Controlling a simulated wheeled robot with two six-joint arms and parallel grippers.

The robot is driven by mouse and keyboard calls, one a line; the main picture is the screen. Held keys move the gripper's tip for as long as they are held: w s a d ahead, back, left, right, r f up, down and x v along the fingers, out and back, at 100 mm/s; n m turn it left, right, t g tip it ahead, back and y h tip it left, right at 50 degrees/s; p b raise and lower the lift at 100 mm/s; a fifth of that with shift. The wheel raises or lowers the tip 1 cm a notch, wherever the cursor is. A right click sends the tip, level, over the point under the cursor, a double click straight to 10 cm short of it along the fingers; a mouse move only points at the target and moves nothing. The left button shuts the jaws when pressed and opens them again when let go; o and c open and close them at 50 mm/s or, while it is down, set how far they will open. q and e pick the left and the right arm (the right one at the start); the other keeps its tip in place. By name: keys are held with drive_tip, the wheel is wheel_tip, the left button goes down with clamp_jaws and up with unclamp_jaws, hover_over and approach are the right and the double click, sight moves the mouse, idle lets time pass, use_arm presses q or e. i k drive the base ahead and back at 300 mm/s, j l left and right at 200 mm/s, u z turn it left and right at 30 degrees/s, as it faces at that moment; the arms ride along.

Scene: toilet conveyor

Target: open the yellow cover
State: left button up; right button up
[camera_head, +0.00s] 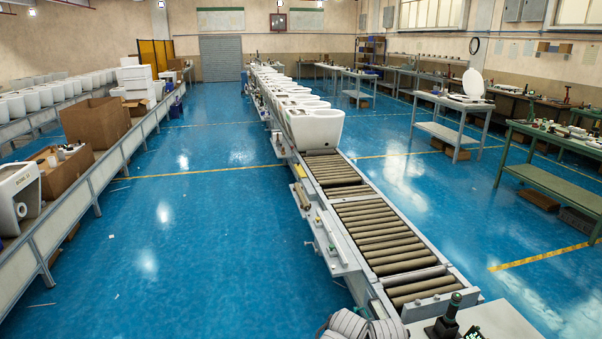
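I cannot make out a yellow cover for certain. A small yellow patch (318,220) shows on the left side rail of the roller conveyor (372,222), too small to identify. A white toilet bowl (316,127) stands at the front of a row of toilets on the far part of the conveyor. Grey ribbed parts (350,324) show at the bottom edge, and I cannot tell what they are. Neither of my grippers can be made out in the head view.
The near rollers are bare. A black device with a green top (447,316) stands on a white surface at the bottom right. A side line with cardboard boxes (96,122) and toilets runs along the left. Green workbenches (558,138) stand at right. Blue floor (200,235) is open between.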

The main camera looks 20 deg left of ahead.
sight(301, 171)
drive_tip(key=i+j, duration=0.15)
drive_tip(key=j, duration=0.15)
drive_tip(key=i+j+u, duration=0.1)
drive_tip(key=j, duration=0.2)
drive_tip(key=i+j, duration=0.2)
drive_tip(key=i+j+u, duration=0.4)
drive_tip(key=i+j, duration=0.15)
drive_tip(key=i, duration=0.25)
drive_tip(key=i+j+u, duration=0.2)
drive_tip(key=i, duration=0.25)
drive_tip(key=i+j+u, duration=0.2)
drive_tip(key=i, duration=0.25)
drive_tip(key=i+j+z, duration=0.2)
drive_tip(key=i, duration=1.6)
drive_tip(key=i+z, duration=0.2)
drive_tip(key=i, duration=1.6)
drive_tip(key=i+l+z, duration=0.1)
drive_tip(key=i+z, duration=0.3)
drive_tip(key=i, duration=0.6)
drive_tip(key=i+l+z, duration=0.3)
drive_tip(key=i, duration=0.15)
